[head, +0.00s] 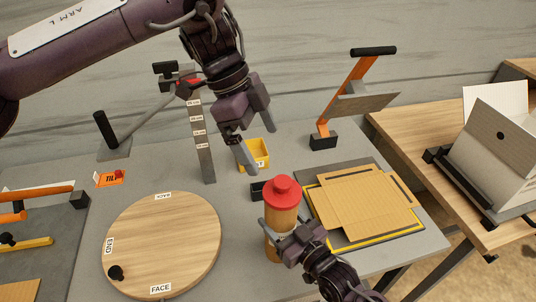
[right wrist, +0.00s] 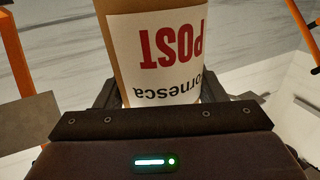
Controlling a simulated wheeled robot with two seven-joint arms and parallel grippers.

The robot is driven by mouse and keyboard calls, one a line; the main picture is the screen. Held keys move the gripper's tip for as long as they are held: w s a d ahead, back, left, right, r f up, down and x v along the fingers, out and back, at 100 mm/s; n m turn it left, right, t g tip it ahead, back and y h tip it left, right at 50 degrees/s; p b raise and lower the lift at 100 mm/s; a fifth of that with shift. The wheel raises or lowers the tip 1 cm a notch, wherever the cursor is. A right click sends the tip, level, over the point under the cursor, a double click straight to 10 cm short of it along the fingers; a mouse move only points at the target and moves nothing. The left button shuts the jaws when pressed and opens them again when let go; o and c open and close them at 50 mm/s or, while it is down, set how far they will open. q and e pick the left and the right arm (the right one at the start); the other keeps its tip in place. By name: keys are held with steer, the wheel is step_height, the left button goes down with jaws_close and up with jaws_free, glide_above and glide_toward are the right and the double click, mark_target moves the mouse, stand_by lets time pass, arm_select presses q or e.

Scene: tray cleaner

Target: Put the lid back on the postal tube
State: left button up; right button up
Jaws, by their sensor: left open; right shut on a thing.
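The brown postal tube (head: 281,222) stands upright near the front middle of the grey table, with a "POST" label in the right wrist view (right wrist: 155,55). The red lid (head: 283,191), with a round knob, is at the tube's top end; I cannot tell how firmly it is seated. My right gripper (head: 282,238) is shut around the tube's body; its jaws also show beside the tube in the right wrist view (right wrist: 160,102). My left gripper (head: 261,150) is open and empty, above and a little behind the lid, apart from it. The tube's lower end is partly hidden by my right gripper.
A round wooden board (head: 165,245) lies left of the tube. Flat cardboard sheets (head: 365,205) lie to its right. A yellow bin (head: 255,155) and an upright grey post (head: 203,150) stand behind. An orange lever press (head: 335,110) is at back right.

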mark_target(290, 230)
arm_select(q)
steer(key=shift+a+r, duration=0.15)
steer(key=shift+r, duration=0.2)
arm_select(e)
steer(key=o, duration=1.5)
steer(key=shift+c, duration=0.2)
steer(key=b+v, duration=0.2)
steer(key=v, duration=0.5)
steer(key=shift+f, duration=0.15)
arm_select(q)
steer(key=shift+f, duration=1.2)
arm_select(e)
steer(key=shift+s+d, duration=0.25)
steer(key=shift+s, duration=0.05)
